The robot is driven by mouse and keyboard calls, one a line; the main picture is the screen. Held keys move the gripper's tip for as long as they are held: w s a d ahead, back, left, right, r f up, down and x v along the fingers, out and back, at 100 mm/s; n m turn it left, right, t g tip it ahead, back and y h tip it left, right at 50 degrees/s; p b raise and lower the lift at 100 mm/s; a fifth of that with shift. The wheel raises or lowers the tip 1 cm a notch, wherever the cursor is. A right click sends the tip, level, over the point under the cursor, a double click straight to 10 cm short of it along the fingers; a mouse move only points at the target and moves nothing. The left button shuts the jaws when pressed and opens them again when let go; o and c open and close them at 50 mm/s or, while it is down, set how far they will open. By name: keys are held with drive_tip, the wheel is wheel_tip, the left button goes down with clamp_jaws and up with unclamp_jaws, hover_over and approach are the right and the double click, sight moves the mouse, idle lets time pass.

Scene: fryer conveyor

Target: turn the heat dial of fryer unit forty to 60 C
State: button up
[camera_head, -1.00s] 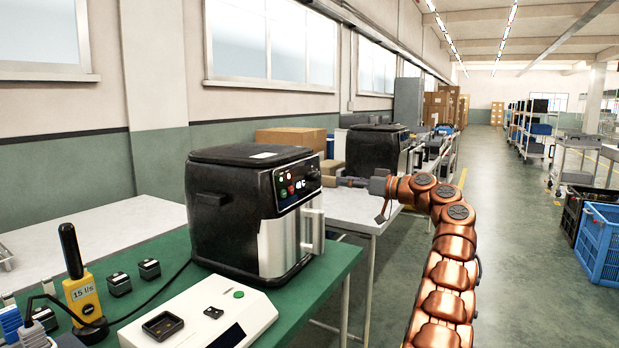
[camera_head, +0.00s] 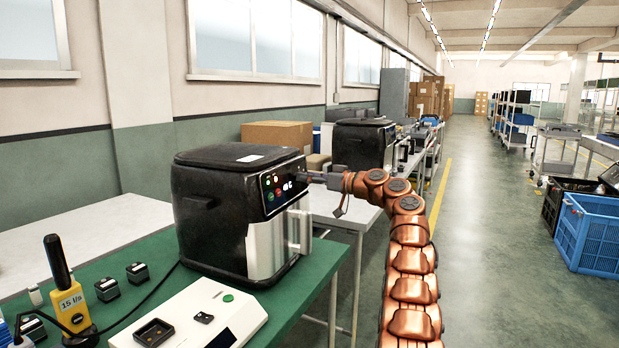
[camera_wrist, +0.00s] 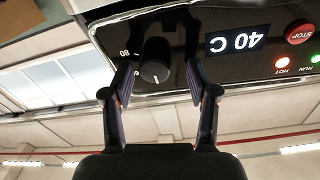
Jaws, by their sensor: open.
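The fryer (camera_head: 225,215) is a black and silver box on the green table, with a dark control panel on its front. My gripper (camera_head: 303,178) is at the panel's right end in the head view and hides the dial there. The wrist view is upside down. It shows the black round dial (camera_wrist: 154,62) with a white pointer mark, between the two open fingers of my gripper (camera_wrist: 157,82). A gap shows on each side of the dial, and I cannot tell if either finger touches it. The display (camera_wrist: 236,41) reads 40 C. An "80" mark is beside the dial.
Red STOP button (camera_wrist: 299,32) and lamps sit beside the display. A second fryer (camera_head: 362,145) stands behind. The aisle at right is open.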

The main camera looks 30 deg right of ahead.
drive_tip(key=shift+d+f, duration=0.25)
drive_tip(key=shift+f, duration=0.15)
drive_tip(key=shift+r, duration=0.15)
clamp_jaws()
drive_tip(key=shift+a+r+m, duration=0.1)
drive_tip(key=shift+a+m, duration=0.05)
drive_tip(key=shift+m, duration=0.25)
drive_tip(key=shift+r+m+h, duration=0.1)
drive_tip(key=shift+m+h, duration=0.2)
drive_tip(key=shift+m, duration=0.4)
drive_tip(key=m+p, duration=0.4)
drive_tip(key=m, duration=0.1)
drive_tip(key=m+h+p, duration=0.1)
drive_tip(key=m+p, duration=0.4)
drive_tip(key=shift+r+g, duration=0.15)
drive_tip(key=shift+g, duration=0.15)
